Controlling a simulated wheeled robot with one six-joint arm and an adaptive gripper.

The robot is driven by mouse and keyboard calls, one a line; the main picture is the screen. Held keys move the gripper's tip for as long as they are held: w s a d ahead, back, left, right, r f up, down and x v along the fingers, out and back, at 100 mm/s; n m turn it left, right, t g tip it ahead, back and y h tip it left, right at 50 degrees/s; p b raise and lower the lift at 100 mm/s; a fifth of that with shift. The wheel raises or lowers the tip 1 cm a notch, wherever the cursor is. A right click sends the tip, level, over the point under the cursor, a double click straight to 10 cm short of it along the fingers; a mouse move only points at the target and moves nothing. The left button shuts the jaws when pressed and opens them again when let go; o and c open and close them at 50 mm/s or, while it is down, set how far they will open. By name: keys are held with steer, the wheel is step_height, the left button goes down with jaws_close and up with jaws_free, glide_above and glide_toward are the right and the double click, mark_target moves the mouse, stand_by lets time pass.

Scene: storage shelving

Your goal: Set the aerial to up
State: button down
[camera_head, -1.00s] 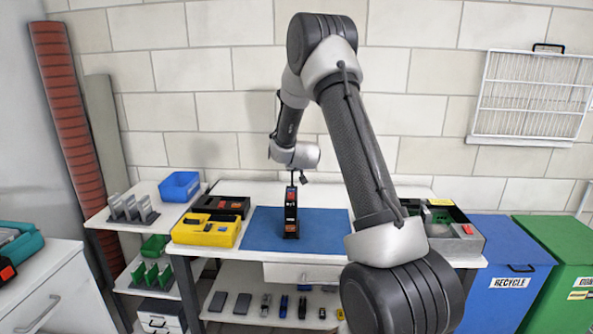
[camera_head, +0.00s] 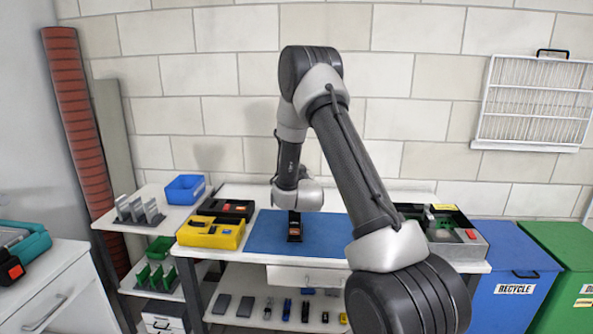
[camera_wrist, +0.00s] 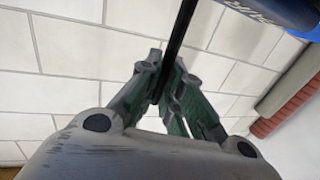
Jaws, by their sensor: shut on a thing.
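A dark handheld device with orange-red parts (camera_head: 294,228) stands on the blue mat (camera_head: 262,235) on the workbench. My wrist covers its upper part in the head view, so its top is hidden there. In the wrist view, a thin black rod, the aerial (camera_wrist: 183,25), runs down from the top edge at a slant to my gripper (camera_wrist: 165,88). The green-grey fingers are closed around the rod. The rod's far end and its joint to the device are not visible. My gripper itself is hidden in the head view.
A yellow case (camera_head: 212,235) and a dark case (camera_head: 226,209) stand left of the mat. A grey box of parts (camera_head: 468,250) stands at the right. A blue bin (camera_head: 183,188) sits on the left shelf. The wall lies close behind the bench.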

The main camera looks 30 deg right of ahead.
steer(key=shift+s+a+f+t, duration=0.1)
steer(key=shift+s+a+t, duration=0.1)
steer(key=shift+s+t, duration=0.1)
stand_by(0.4)
steer(key=c, duration=1.5)
jaws_free()
steer(key=shift+c, duration=0.2)
steer(key=shift+s, duration=0.1)
steer(key=v, duration=1.2)
steer(key=shift+a, duration=0.1)
